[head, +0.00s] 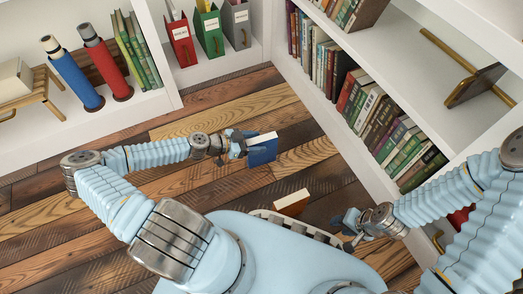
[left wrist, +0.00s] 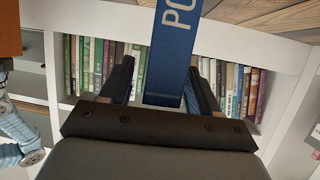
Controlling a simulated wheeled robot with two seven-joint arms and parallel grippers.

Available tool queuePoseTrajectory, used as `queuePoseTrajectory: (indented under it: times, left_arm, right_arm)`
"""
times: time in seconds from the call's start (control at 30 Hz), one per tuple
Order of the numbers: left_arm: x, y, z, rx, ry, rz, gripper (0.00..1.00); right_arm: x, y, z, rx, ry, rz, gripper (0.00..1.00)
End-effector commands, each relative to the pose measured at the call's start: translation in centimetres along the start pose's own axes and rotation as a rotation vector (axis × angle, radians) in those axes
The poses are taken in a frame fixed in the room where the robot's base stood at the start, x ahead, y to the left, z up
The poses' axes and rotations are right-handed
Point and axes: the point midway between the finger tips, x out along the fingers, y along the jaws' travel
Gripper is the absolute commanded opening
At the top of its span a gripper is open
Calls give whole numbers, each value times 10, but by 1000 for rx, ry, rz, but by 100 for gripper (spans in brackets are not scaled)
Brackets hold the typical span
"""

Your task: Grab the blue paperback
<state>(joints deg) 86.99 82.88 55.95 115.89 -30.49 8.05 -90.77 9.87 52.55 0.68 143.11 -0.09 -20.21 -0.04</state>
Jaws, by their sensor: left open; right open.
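The blue paperback (head: 262,153) stands upright near the middle of the head view, its pale page edges facing up. In the left wrist view the blue paperback (left wrist: 172,55) shows its narrow spine with white letters. My left gripper (head: 238,144) is open at the book's left side. In the left wrist view its two fingers (left wrist: 160,85) are on either side of the spine, with gaps between them and the book. My right gripper (head: 350,222) is open and empty, to the lower right of the blue paperback.
An orange book (head: 292,203) stands between my right gripper and the blue paperback; an orange cover (left wrist: 10,30) shows in the left wrist view. A white bookcase (head: 345,150) full of books rises to the right. White shelving (head: 150,103) stands behind. Plank floor (head: 215,100) is clear.

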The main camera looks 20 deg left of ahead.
Motion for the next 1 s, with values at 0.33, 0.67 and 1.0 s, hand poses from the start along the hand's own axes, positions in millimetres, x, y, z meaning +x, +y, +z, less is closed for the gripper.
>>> queuePoseTrajectory:
  times: [0.33,0.67,1.0]
  left_arm:
    - [11,0,0,-1,-1,-1,60]
    - [11,0,0,-1,-1,-1,10]
    - [11,0,0,0,0,0,0]
  right_arm:
    - [-1,0,0,0,0,0,43]
    - [-1,0,0,0,0,0,43]
    - [-1,0,0,0,0,0,43]
